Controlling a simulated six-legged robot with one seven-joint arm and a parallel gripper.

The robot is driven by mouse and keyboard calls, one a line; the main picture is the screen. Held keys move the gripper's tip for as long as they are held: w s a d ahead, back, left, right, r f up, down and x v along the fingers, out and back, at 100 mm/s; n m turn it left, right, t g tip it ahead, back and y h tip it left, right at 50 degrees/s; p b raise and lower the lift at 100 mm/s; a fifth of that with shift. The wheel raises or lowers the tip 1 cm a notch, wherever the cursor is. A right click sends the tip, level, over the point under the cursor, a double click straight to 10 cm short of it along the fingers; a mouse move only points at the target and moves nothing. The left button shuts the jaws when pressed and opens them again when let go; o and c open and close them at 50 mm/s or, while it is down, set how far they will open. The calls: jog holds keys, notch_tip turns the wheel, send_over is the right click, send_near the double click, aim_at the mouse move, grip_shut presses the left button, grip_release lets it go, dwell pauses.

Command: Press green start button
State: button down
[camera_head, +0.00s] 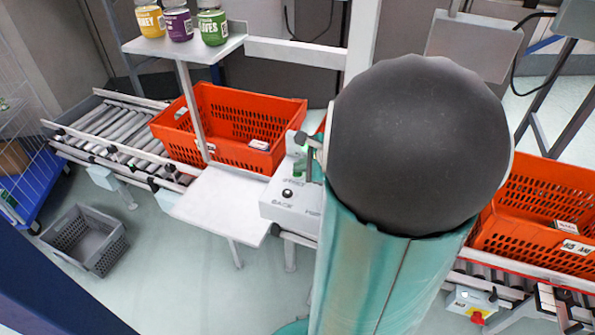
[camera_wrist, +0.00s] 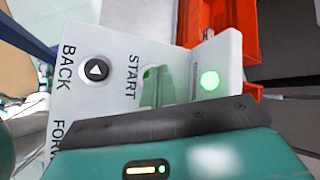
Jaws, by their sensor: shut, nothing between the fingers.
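The white control box (camera_head: 283,205) stands beside the conveyor in the head view. In the wrist view its top (camera_wrist: 105,45) carries the words BACK, START and part of a third label. A green patch by START, likely the start button (camera_wrist: 148,73), is partly covered. My gripper (camera_wrist: 172,88) is shut and empty, its pale green fingers over the START spot; I cannot tell whether they touch the button. A glowing green disc (camera_wrist: 209,81) shows on a white upright plate just beyond. In the head view my arm hides part of the box.
A black arrow button (camera_wrist: 95,70) sits by BACK. An orange tote (camera_head: 235,125) stands on the roller conveyor (camera_head: 125,130) at left, another tote (camera_head: 540,205) at right. A shelf (camera_head: 185,45) holds jars. A grey crate (camera_head: 85,240) is on the floor.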

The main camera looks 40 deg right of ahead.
aim_at(301, 175)
dwell(0.5)
jog(key=shift+r, duration=0.8)
jog(key=shift+r, duration=0.1)
jog(key=shift+r, duration=2.4)
